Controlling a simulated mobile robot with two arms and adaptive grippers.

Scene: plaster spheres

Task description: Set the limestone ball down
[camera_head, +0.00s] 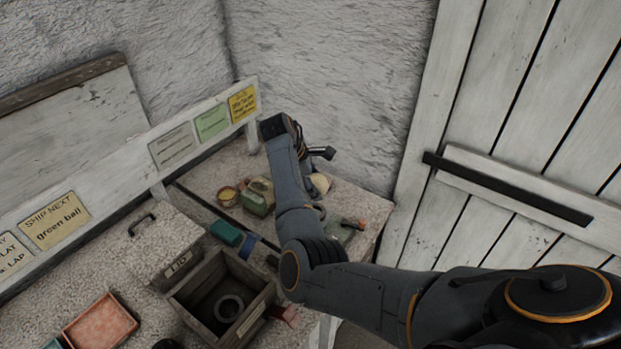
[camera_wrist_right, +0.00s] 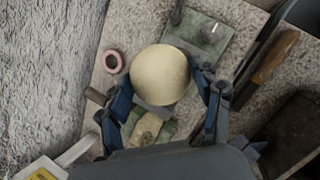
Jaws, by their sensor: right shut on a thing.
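The limestone ball is a smooth cream sphere (camera_wrist_right: 160,75) in the right wrist view. It sits between the blue-grey fingers of my right gripper (camera_wrist_right: 168,92), which is shut on it. In the head view a pale part of the ball (camera_head: 320,183) shows beside my dark right arm, over the right part of the stone-topped bench (camera_head: 350,205). The arm hides most of the gripper there. I cannot tell whether the ball touches anything below it. My left gripper is not in view.
A green plate with pegs (camera_wrist_right: 205,35), a pink ring (camera_wrist_right: 112,62) and a wooden-handled tool (camera_wrist_right: 272,58) lie near the ball. A green box (camera_head: 259,197), a wooden crate (camera_head: 185,297), a lidded box (camera_head: 160,245) and a red tray (camera_head: 100,322) stand on the bench.

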